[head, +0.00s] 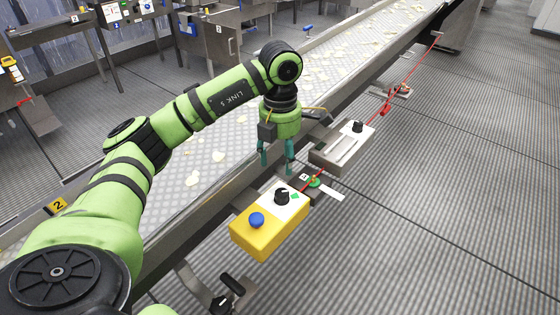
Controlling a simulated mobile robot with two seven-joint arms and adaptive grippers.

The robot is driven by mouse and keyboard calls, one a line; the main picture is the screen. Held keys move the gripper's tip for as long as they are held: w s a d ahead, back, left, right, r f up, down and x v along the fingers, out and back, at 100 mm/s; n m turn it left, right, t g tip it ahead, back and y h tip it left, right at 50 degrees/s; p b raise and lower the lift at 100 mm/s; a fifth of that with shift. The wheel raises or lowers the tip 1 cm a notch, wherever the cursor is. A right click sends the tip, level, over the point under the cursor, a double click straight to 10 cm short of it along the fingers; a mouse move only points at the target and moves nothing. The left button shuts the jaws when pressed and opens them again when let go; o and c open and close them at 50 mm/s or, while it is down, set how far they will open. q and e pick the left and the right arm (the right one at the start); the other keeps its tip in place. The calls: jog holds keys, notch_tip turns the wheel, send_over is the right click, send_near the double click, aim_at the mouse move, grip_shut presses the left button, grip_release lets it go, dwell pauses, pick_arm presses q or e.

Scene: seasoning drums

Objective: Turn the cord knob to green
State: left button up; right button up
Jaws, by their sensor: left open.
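The black cord knob (282,196) sits on the white top of a yellow control box (268,232). A small green mark (295,196) shows just right of the knob. A blue button (256,220) is on the same box, nearer to me. My left gripper (277,168) points down with teal fingers apart, open and empty. In the picture it is just above the knob, over the conveyor's edge, and does not touch the knob. My right gripper is not in view.
A grey box with a black knob (357,127) stands farther along the rail. A red cord (386,106) runs from near the yellow box to the far right. The conveyor (225,140) carries scattered pale pieces. The ribbed floor (450,200) at right is clear.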

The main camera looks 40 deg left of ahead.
aim_at(281, 192)
pick_arm(q)
jog(key=shift+m, duration=0.4)
jog(key=f, duration=0.4)
jog(key=f+p, duration=0.1)
jog(key=f, duration=0.3)
jog(key=f+p, duration=0.1)
jog(key=f, duration=0.2)
jog(key=shift+w+f, duration=0.25)
jog(key=shift+f, duration=0.15)
jog(key=c, duration=1.1)
